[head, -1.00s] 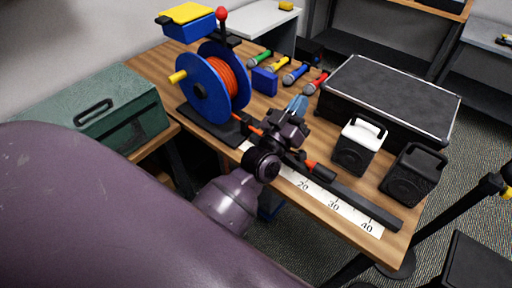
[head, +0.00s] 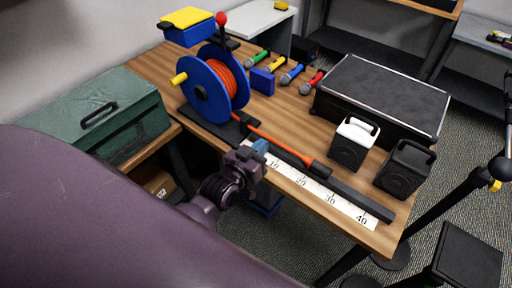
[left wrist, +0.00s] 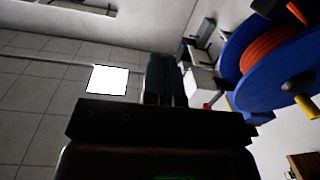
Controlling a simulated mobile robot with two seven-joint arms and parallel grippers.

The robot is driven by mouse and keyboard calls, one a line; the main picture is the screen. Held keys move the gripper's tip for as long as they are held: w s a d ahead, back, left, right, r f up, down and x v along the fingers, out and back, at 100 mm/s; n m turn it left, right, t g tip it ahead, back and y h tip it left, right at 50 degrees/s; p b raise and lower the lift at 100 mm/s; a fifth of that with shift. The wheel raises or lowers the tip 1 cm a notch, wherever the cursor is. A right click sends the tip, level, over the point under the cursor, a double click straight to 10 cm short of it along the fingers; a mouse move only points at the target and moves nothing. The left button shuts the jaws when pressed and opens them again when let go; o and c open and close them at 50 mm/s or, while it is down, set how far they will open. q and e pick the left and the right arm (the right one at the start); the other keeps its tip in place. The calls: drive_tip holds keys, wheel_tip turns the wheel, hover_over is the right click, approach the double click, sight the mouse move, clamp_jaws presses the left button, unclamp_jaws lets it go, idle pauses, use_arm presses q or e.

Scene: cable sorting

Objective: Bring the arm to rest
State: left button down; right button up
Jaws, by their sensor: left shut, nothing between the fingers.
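My left gripper (head: 258,150) is at the table's near edge, in front of the cable reel, shut and empty. In the left wrist view its dark fingers (left wrist: 166,80) are together, with ceiling and wall behind them. The blue reel (head: 208,92) with orange cable stands at the table's left end; it also shows in the left wrist view (left wrist: 240,75). My right gripper is not in view.
The wooden table (head: 285,122) carries several coloured microphones, a black case (head: 380,95), a white speaker (head: 352,145) and a black speaker (head: 403,168). A green toolbox (head: 100,115) stands at left. A black stand (head: 440,215) is at right.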

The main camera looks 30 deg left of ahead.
use_arm(q)
drive_tip(key=s+a+f+g+y, duration=0.1)
drive_tip(key=s+a+f+g, duration=0.1)
drive_tip(key=s+f, duration=0.4)
drive_tip(key=s+a+f+m+g, duration=0.1)
drive_tip(key=s+a+f+g, duration=0.2)
drive_tip(key=s+f, duration=0.4)
drive_tip(key=shift+s+g+y, duration=0.4)
drive_tip(key=shift+s, duration=0.75)
drive_tip(key=shift+f, duration=0.1)
